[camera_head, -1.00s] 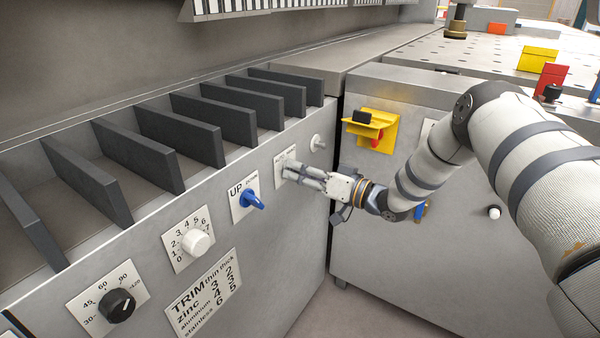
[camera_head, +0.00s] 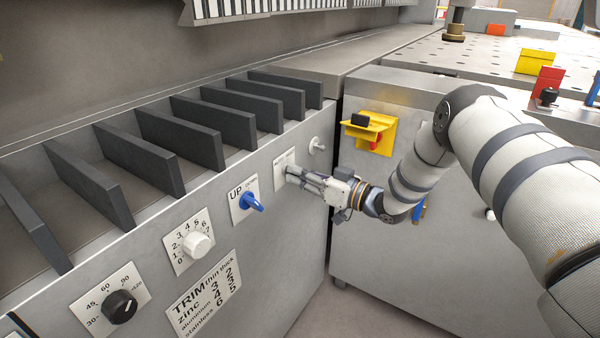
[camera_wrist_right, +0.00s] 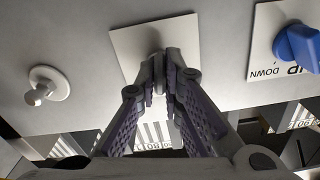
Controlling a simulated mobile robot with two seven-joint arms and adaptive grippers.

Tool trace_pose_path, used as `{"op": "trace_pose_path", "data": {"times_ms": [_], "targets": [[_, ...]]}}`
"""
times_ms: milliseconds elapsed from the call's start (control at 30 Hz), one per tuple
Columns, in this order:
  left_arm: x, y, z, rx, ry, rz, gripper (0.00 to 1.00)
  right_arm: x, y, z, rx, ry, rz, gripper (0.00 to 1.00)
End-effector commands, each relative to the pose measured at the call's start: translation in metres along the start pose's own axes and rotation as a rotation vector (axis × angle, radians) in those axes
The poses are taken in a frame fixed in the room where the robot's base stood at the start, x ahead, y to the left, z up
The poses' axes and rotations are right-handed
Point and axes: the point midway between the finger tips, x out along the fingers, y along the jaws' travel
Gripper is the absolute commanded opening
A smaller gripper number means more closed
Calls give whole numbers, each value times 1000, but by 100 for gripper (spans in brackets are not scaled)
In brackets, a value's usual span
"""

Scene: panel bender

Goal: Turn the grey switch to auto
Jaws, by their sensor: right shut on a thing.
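The grey switch is mostly hidden by my right fingertips; its white plate (camera_head: 281,160) is on the sloping grey panel, right of the blue UP/DOWN switch (camera_head: 253,200). My right gripper (camera_head: 292,172) reaches in from the right and is shut on the switch. In the right wrist view the fingertips (camera_wrist_right: 162,62) close at the middle of the white plate (camera_wrist_right: 187,38), and only a bit of grey shows between them. The plate's lettering is covered or too small to read, so I cannot tell the switch's setting. My left gripper is not in view.
A small light metal toggle (camera_head: 317,144) sticks out just right of the plate; it also shows in the right wrist view (camera_wrist_right: 46,86). A white dial (camera_head: 197,243) and a black knob (camera_head: 121,306) lie to the left. A yellow box (camera_head: 369,131) is on the neighbouring cabinet.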

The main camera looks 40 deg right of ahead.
Motion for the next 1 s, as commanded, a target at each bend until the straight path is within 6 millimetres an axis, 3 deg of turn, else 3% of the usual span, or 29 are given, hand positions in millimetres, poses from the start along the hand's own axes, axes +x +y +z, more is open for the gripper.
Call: {"op": "trace_pose_path", "data": {"times_ms": [500,1000], "targets": [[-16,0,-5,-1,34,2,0,0,-1,-1,-466,-1,-2,0],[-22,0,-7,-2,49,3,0,0,0,0,-707,-2,0,0]]}}
